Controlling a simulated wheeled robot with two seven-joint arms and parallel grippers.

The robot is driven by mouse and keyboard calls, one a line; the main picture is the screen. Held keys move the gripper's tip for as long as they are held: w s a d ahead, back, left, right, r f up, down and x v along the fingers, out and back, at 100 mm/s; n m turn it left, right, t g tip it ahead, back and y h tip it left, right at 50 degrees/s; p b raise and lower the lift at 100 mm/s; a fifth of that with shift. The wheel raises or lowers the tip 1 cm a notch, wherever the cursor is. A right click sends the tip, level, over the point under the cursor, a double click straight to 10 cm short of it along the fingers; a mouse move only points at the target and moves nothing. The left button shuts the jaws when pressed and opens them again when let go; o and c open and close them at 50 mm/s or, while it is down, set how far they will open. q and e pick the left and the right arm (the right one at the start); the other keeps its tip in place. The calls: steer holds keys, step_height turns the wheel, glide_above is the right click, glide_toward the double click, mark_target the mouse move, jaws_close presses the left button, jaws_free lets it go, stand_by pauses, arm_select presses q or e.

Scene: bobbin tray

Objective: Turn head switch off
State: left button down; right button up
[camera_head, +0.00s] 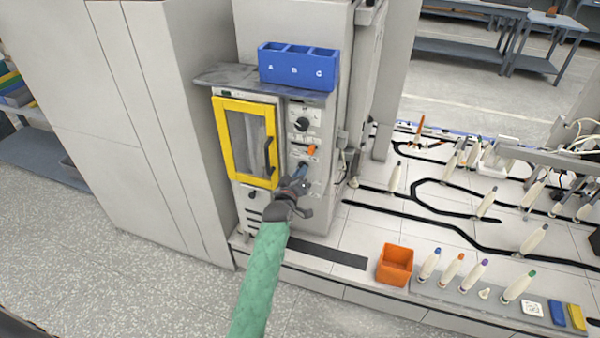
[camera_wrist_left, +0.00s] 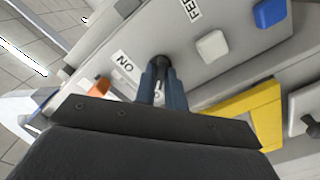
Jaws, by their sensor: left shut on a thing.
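The machine's control panel (camera_head: 316,176) is beside a yellow-framed door (camera_head: 222,133). My left gripper (camera_head: 301,174) is at the lower part of this panel. In the left wrist view its two blue fingers (camera_wrist_left: 163,90) are closed around a dark switch knob (camera_wrist_left: 161,63). An ON label (camera_wrist_left: 124,65) shows upside down beside the knob. Much of the switch is hidden by the fingers. Above the gripper are an orange switch (camera_head: 312,150) and a black rotary knob (camera_head: 301,124). My right gripper is in neither view.
A blue bin marked A, B, C (camera_head: 298,68) stands on a shelf above the panel. An orange box (camera_head: 395,265) and several bobbins on a grey tray (camera_head: 446,293) are to the right. The door's dark handle (camera_head: 268,155) sticks out left of my gripper.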

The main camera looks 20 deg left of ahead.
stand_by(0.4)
arm_select(q)
steer(key=c, duration=1.5)
jaws_free()
steer(key=shift+o, duration=0.2)
steer(key=shift+s, duration=0.1)
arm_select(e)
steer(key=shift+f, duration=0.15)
